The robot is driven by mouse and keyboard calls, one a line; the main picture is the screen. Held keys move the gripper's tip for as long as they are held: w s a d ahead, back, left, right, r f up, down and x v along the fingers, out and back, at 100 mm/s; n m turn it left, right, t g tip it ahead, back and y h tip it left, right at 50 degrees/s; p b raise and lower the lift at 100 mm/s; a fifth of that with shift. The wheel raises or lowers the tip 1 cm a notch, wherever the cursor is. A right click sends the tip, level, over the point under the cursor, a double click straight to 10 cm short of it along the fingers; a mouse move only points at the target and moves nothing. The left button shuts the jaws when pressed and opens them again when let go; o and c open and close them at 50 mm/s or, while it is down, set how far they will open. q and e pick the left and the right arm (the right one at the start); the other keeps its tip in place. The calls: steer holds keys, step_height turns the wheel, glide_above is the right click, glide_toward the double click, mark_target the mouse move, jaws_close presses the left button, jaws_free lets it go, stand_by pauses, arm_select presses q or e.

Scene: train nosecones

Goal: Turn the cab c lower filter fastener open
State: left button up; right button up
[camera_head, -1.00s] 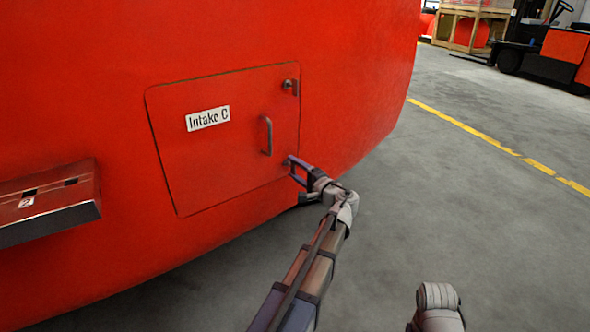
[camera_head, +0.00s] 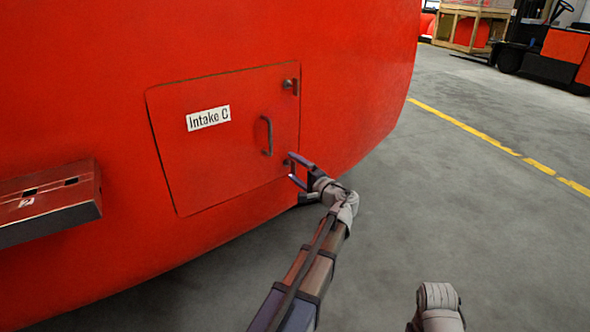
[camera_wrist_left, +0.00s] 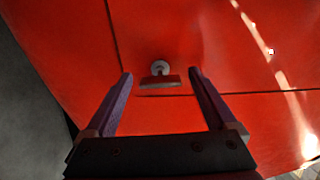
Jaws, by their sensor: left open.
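The red hatch door labelled "Intake C" (camera_head: 220,150) sits flush in the curved red nosecone. Its lower fastener (camera_head: 287,162) is at the right edge, below the grey handle (camera_head: 267,136). In the left wrist view the lower fastener (camera_wrist_left: 160,82) has a round base and a short crossbar, which lies roughly parallel to the nearby seam. My left gripper (camera_head: 292,168) is open in front of it. In the wrist view the fastener shows between the two spread fingers, with a gap on both sides.
The upper fastener (camera_head: 290,84) is at the door's top right. A red box-like ledge (camera_head: 50,205) juts out at the left. Grey floor with a yellow line (camera_head: 465,128) is open at the right. A forklift (camera_head: 545,50) and wooden crate (camera_head: 470,28) stand far back.

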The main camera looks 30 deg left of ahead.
arm_select(q)
steer(key=v, duration=0.7)
steer(key=shift+s+d, duration=0.2)
steer(key=shift+d, duration=0.15)
steer(key=s+d+f+g+h, duration=0.4)
steer(key=s+d+f+h, duration=0.4)
steer(key=s+d+f, duration=0.5)
steer(key=s+d+f+g+h, duration=0.3)
steer(key=s+d+f+h, duration=0.5)
steer(key=s+d, duration=0.6)
step_height(320, 180, up, 37)
steer(key=w+d+p, duration=0.2)
steer(key=p, duration=3.6)
steer(key=shift+w+n+y, duration=0.15)
steer(key=shift+n+y, duration=0.15)
